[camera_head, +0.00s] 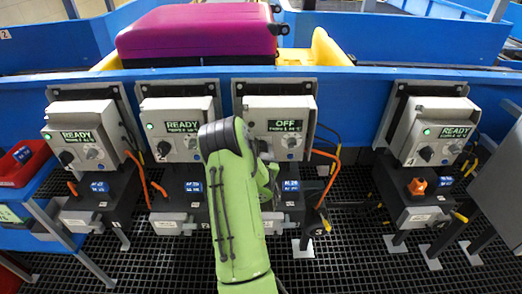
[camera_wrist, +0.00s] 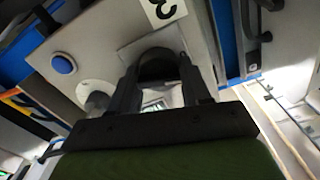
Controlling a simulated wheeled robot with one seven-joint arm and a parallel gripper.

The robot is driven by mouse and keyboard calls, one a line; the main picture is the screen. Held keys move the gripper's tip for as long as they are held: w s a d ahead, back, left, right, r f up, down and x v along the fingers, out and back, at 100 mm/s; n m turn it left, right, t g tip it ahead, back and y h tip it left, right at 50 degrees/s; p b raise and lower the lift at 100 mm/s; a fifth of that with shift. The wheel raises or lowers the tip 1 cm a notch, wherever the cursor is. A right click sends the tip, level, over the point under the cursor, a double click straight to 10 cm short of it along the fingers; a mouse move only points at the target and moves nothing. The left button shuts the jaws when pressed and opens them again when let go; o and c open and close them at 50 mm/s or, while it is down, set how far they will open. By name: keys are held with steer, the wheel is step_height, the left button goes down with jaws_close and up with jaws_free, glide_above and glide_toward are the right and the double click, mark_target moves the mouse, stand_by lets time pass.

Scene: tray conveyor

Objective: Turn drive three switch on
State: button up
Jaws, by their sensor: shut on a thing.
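The drive three box (camera_head: 281,110) is third from the left in the head view, and its display (camera_head: 286,126) reads OFF. My green arm covers its lower left part, so the switch is hidden there. The knob's exact angle cannot be told.
Boxes reading READY stand on the left (camera_head: 85,135), left of centre (camera_head: 182,125) and far right (camera_head: 440,130). A blue button (camera_wrist: 63,63) and a pale round dial (camera_wrist: 95,93) lie beside the knob. A magenta suitcase (camera_head: 200,32) rests on a yellow tray (camera_head: 330,50) behind.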

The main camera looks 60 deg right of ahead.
steer(key=m, duration=0.3)
steer(key=shift+r+m, duration=0.15)
steer(key=shift+m, duration=0.25)
steer(key=m+p, duration=0.1)
steer(key=m, duration=0.2)
steer(key=shift+s+d+m, duration=0.1)
steer(key=shift+m, duration=0.2)
steer(key=m+p, duration=0.1)
steer(key=m, duration=0.3)
steer(key=shift+s+f+m+p, duration=0.1)
steer(key=shift+f+m+p, duration=0.1)
steer(key=shift+m, duration=0.65)
steer(key=shift+f+m+p, duration=0.1)
steer(key=shift+m+p, duration=0.1)
steer(key=shift+m, duration=0.65)
steer(key=o, duration=1.1)
steer(key=shift+c, duration=0.2)
steer(key=shift+f, duration=0.1)
